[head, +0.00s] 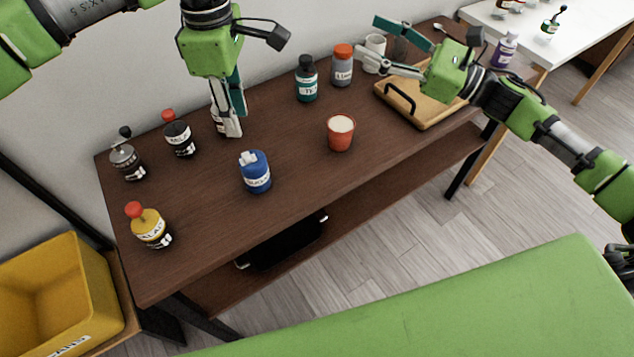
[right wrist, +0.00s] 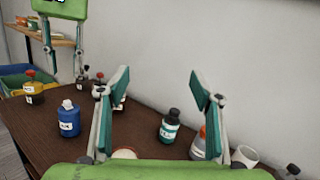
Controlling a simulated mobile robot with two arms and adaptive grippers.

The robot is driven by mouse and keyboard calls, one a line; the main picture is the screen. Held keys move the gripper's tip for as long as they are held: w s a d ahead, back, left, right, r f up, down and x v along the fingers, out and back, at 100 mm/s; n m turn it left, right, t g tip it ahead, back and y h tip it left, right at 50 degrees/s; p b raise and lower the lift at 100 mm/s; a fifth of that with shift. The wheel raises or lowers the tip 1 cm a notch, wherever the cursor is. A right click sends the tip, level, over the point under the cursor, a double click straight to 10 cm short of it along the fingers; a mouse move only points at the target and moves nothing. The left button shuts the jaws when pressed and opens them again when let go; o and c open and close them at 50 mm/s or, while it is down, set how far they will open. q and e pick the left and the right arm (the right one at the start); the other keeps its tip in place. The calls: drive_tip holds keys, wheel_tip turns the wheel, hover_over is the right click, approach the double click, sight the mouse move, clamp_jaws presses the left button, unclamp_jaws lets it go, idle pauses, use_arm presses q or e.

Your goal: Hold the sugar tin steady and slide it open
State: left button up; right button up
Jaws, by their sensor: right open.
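No label can be read clearly as sugar. A blue container with a white top (head: 256,172) stands upright on the dark table and may be the sugar tin; the right wrist view shows it too (right wrist: 69,121). My right gripper (head: 368,38) is open and empty, above the table's right part near a white mug (head: 376,47).
A red cup (head: 340,133) stands mid-table. A teal-labelled bottle (head: 306,80) and an orange-capped grey bottle (head: 342,66) stand behind it. A yellow bottle (head: 148,226) and dark bottles (head: 180,137) stand at left. The front middle is clear.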

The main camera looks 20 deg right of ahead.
drive_tip(key=s+a+f+g, duration=0.1)
drive_tip(key=s+a+f, duration=0.25)
drive_tip(key=f, duration=0.35)
drive_tip(key=s+a+f+g, duration=0.1)
drive_tip(key=s+a+f, duration=0.1)
drive_tip(key=a+f, duration=0.3)
drive_tip(key=g, duration=0.1)
approach(267, 173)
drive_tip(key=shift+w+d+r, duration=0.1)
drive_tip(key=shift+d+r, duration=0.05)
drive_tip(key=shift+d, duration=0.45)
drive_tip(key=shift+a, duration=0.55)
drive_tip(key=x, duration=1.3)
drive_tip(key=shift+f, duration=0.2)
drive_tip(key=c, duration=1.3)
